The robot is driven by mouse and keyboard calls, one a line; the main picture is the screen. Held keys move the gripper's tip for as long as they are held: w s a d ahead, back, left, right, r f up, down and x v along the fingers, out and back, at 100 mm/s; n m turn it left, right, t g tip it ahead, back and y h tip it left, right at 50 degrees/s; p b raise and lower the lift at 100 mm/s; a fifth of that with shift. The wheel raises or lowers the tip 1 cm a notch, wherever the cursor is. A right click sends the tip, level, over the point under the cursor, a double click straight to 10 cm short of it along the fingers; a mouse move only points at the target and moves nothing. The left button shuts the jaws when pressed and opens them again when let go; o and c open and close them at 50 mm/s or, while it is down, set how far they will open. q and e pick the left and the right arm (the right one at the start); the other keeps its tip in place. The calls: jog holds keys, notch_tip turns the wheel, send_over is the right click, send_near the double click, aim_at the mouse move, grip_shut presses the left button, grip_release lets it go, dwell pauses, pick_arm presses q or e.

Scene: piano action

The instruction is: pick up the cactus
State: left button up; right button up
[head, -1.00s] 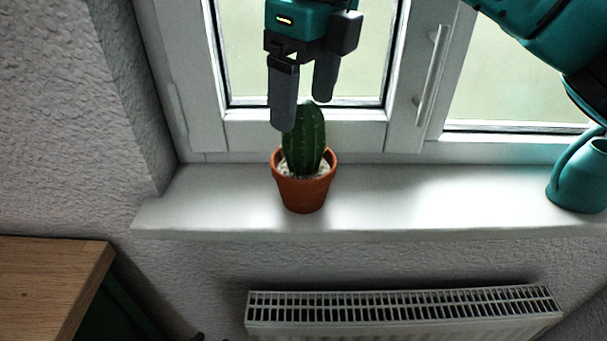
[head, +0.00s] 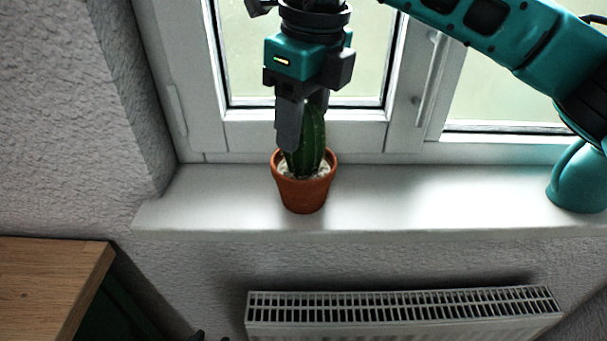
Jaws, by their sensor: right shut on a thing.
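The green cactus (head: 313,140) stands upright in a terracotta pot (head: 303,193) with pale gravel, on the white window sill. My right gripper (head: 303,135) comes down from above and is shut on the cactus. One finger lies along the cactus's left front side. The other finger is mostly hidden behind the cactus. The pot rests on the sill. My left gripper is not in view.
A radiator (head: 400,312) is below, and a wooden tabletop (head: 45,280) is at lower left.

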grip_shut()
jog(key=shift+r, duration=0.1)
dwell(0.3)
